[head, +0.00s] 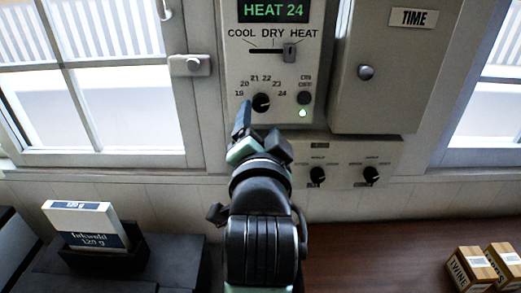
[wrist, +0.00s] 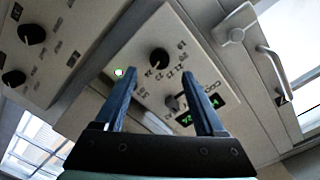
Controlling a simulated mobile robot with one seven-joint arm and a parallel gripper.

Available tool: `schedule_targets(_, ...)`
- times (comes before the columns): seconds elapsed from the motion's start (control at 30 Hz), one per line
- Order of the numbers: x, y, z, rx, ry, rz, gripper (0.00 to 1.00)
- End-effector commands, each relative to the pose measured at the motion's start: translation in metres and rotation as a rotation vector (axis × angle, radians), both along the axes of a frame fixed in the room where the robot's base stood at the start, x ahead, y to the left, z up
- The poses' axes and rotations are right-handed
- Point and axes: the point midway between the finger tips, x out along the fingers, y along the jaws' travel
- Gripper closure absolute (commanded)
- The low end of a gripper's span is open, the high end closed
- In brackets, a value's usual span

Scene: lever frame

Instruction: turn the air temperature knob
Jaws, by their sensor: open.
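The air temperature knob (head: 261,102) is a round black dial on a pale control panel (head: 238,68), ringed by numbers from about 19 to 24. The green display (head: 273,10) above reads HEAT 24. My gripper (head: 261,130) is in front of the panel, just below the knob in the head view. In the wrist view, the knob (wrist: 160,57) appears a little beyond the gap between the two blue fingers of my gripper (wrist: 159,72). The fingers are apart with nothing between them. They do not appear to touch the knob. Which number its pointer marks is too small to tell.
A mode slider (head: 290,52) sits at HEAT above the knob. An ON/OFF button (head: 304,98) with a lit green lamp (head: 302,113) is at its right. A lower panel (head: 345,155) has two black knobs. A TIME cabinet (head: 385,75) juts out at right; a window latch (head: 190,65) is left.

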Motion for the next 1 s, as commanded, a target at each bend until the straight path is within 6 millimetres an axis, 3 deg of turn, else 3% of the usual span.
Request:
schedule_targets(0.2,-0.039,0.0,-0.001,0.0,-0.001,0.0,0.28)
schedule_targets(0.37,-0.056,0.0,0.001,0.0,-0.001,-0.001,0.28)
schedule_targets(0.83,-0.063,0.0,0.003,-0.001,-0.001,0.0,0.28)
schedule_targets(0.93,-0.065,-0.001,0.023,-0.053,-0.063,-0.002,0.28)
schedule_targets(1.0,-0.07,-0.002,0.054,-0.143,-0.158,-0.011,0.28)
